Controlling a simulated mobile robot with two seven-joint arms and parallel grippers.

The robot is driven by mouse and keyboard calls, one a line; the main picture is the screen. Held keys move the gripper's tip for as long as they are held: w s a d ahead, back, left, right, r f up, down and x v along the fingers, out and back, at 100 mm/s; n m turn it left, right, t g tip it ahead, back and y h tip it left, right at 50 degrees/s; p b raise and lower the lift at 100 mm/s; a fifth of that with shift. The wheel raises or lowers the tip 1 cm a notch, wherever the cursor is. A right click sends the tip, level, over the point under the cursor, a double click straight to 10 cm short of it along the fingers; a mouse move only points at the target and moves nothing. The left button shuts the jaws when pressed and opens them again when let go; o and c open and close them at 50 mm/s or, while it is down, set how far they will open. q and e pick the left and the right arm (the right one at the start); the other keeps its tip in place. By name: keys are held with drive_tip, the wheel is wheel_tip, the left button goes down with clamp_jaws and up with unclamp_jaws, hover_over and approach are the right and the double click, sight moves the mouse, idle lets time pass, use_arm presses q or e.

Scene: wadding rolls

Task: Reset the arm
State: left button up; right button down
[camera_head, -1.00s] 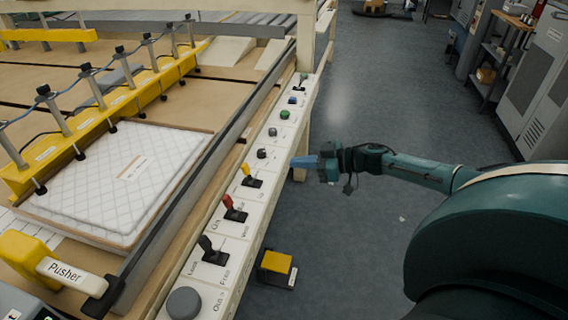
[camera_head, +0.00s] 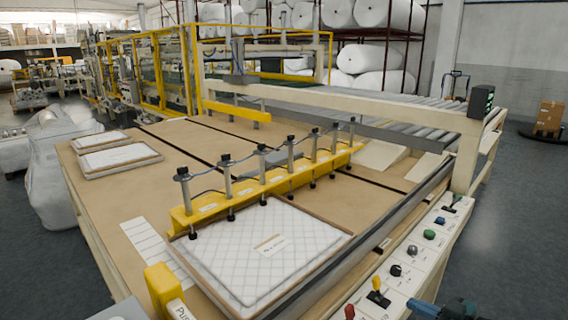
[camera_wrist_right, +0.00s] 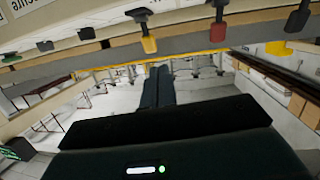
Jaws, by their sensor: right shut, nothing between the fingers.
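My right gripper (camera_head: 424,309) shows at the bottom edge of the head view, beside the outer side of the control panel (camera_head: 408,283). Its blue fingers are together and hold nothing; most of my right arm is cut off by the frame. In the right wrist view the dark fingers of the gripper (camera_wrist_right: 158,78) are shut in the middle, apart from the panel's levers. My left gripper is not in view.
The panel carries a yellow lever (camera_head: 377,285), a red lever (camera_head: 349,312) and several knobs. A quilted white pad (camera_head: 257,250) lies on the table under a yellow bar (camera_head: 270,184). Open floor (camera_head: 515,230) lies right of the panel.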

drive_tip(key=s+a+f+m+h, duration=0.4)
drive_tip(key=s+a+h, duration=0.25)
drive_tip(key=a, duration=0.45)
drive_tip(key=s+a+m+g+h, duration=0.1)
drive_tip(key=s+a+g+h, duration=0.15)
drive_tip(key=s+g, duration=1.3)
drive_tip(key=a+f+t+y, duration=0.3)
drive_tip(key=a+f+t, duration=0.3)
drive_tip(key=t, duration=0.7)
drive_tip(key=shift+s+a+n+y+p, duration=0.3)
drive_tip(key=shift+a+n+y+p, duration=0.05)
drive_tip(key=shift+a+n+y, duration=0.05)
